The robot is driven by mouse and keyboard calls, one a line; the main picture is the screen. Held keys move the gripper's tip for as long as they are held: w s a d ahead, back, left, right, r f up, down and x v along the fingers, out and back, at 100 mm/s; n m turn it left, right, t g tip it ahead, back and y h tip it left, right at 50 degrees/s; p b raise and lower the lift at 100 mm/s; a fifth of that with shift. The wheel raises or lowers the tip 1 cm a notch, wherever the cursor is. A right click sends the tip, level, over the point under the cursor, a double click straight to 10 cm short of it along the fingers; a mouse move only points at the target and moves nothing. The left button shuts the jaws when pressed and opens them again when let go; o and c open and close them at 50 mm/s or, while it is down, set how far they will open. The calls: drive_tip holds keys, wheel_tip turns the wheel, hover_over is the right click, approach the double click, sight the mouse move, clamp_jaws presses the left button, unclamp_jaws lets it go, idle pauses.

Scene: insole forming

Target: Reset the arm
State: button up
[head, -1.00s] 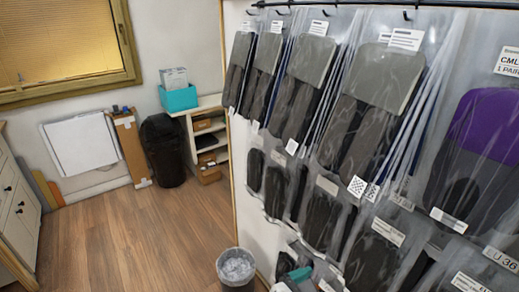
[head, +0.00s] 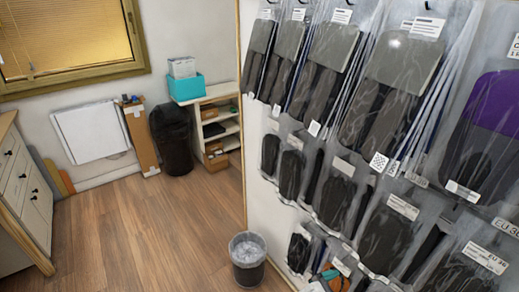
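My arm and gripper are not in the head view. Clear plastic bags with grey and black insoles (head: 393,85) hang in rows on the wall panel at the right. One bag at the right edge holds a purple and dark insole (head: 495,107). White labels show on many bags.
A lined waste bin (head: 247,259) stands on the wooden floor below the bags. A white drawer cabinet (head: 22,185) is at the left. A black sack (head: 173,140), a cardboard box (head: 142,139) and a shelf unit (head: 218,126) with a teal box (head: 186,87) stand at the back. The middle floor (head: 140,225) is clear.

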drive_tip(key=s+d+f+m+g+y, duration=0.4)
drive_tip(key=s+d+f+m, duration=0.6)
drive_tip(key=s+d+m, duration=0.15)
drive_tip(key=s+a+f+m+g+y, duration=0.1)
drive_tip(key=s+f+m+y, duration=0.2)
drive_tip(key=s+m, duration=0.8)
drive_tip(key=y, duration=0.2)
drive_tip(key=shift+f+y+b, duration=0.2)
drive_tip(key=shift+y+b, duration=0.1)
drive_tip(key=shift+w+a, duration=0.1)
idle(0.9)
